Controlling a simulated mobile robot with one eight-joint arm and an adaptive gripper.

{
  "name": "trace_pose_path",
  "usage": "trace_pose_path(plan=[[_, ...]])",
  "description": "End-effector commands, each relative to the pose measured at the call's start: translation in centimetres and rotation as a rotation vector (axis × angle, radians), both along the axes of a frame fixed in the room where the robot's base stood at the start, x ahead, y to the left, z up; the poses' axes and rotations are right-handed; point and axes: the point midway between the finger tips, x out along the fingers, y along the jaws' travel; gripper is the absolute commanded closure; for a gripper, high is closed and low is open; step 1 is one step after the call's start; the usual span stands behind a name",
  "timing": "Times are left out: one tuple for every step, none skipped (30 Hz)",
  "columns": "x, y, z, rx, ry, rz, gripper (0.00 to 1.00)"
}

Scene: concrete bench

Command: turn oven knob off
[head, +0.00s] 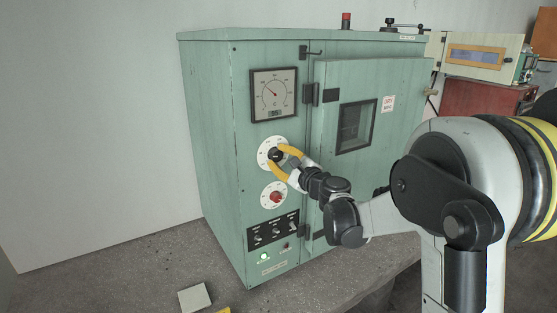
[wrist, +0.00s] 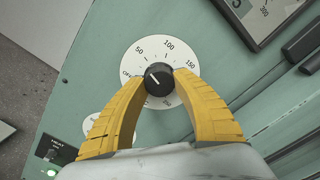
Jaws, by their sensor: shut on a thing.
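The oven (head: 215,130) is a green metal cabinet. Its upper black knob (head: 274,154) sits on a white round dial (head: 263,160). In the wrist view the knob (wrist: 159,77) shows a white line pointing to the upper left, between the OFF mark and 50. My gripper (head: 277,158) has its yellow fingers on either side of the knob; in the wrist view the gripper (wrist: 160,80) is shut on it. The fingers hide the lower sides of the dial.
A red knob (head: 276,197) sits below on its own dial, above several toggle switches (head: 273,230) and a lit green lamp (head: 264,256). The oven door (head: 390,100) stands right of the panel. A pale block (head: 194,297) lies on the bench.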

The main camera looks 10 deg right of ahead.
Motion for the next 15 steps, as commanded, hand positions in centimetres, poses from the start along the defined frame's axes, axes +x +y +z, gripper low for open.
trace_pose_path(plan=[[0.02,-0.04,-0.05,-0.042,-0.013,-0.001,0.97],[0.02,-0.04,-0.04,-0.069,-0.022,-0.001,0.97],[0.03,-0.05,-0.03,-0.105,-0.034,-0.001,0.97],[0.03,-0.05,-0.01,-0.131,-0.043,-0.001,0.97],[0.03,-0.06,0.00,-0.159,-0.051,-0.001,0.97],[0.03,-0.06,0.01,-0.195,-0.064,-0.001,0.97],[0.03,-0.06,0.02,-0.222,-0.072,-0.001,0.97],[0.03,-0.06,0.04,-0.249,-0.081,-0.001,0.97],[0.03,-0.07,0.04,-0.285,-0.093,-0.002,0.97],[0.03,-0.06,0.05,-0.312,-0.102,-0.002,0.97],[0.03,-0.07,0.06,-0.339,-0.110,-0.002,0.97],[0.03,-0.07,0.07,-0.375,-0.122,-0.002,0.97],[0.03,-0.07,0.07,-0.401,-0.131,-0.002,0.97],[0.03,-0.07,0.08,-0.427,-0.139,-0.002,0.97],[0.04,-0.08,0.09,-0.461,-0.150,-0.002,0.97]])
